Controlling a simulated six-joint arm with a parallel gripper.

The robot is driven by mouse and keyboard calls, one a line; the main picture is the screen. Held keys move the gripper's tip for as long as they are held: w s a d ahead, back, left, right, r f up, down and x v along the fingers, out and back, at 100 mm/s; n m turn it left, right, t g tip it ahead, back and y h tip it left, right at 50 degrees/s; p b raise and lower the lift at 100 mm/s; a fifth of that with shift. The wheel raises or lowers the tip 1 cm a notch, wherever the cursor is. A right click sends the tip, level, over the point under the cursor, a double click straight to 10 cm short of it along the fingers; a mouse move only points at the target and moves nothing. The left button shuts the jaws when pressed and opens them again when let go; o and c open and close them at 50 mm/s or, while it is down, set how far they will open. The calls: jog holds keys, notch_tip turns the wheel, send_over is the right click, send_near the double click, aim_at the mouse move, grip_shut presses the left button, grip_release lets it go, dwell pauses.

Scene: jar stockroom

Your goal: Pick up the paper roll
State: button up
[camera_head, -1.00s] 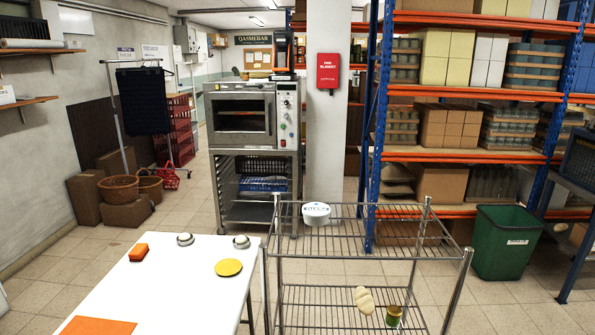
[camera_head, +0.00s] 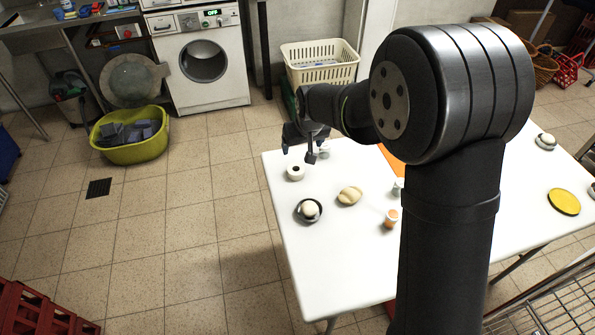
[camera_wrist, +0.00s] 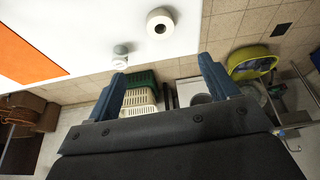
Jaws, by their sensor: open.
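The paper roll (camera_head: 295,176) is a short white roll with a dark centre hole. It stands upright near the left edge of the white table (camera_head: 345,275). It also shows in the wrist view (camera_wrist: 172,18), beyond my fingertips near the top of the picture. My gripper (camera_head: 300,150) appears just above and behind the roll in the head view, apart from it. In the wrist view my gripper (camera_wrist: 163,85) has its two blue fingers spread wide with nothing held between them.
A dark bowl with a pale round item (camera_head: 308,210), a bread-like item (camera_head: 350,196) and an orange-banded cup (camera_head: 390,219) stand nearby. A small white item (camera_head: 323,149) is close behind the roll. My arm hides part of the table and orange mat (camera_head: 392,160).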

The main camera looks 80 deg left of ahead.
send_over(296, 169)
jog(key=d, duration=0.2)
jog(key=f, duration=1.1)
jog(key=shift+w+f, duration=0.1)
jog(key=shift+w, duration=0.2)
jog(key=x, duration=0.4)
jog(key=shift+s+d+f, duration=0.15)
jog(key=shift+s+d, duration=0.1)
jog(key=shift+a+f, duration=0.25)
jog(key=shift+f, duration=0.3)
jog(key=c, duration=1.1)
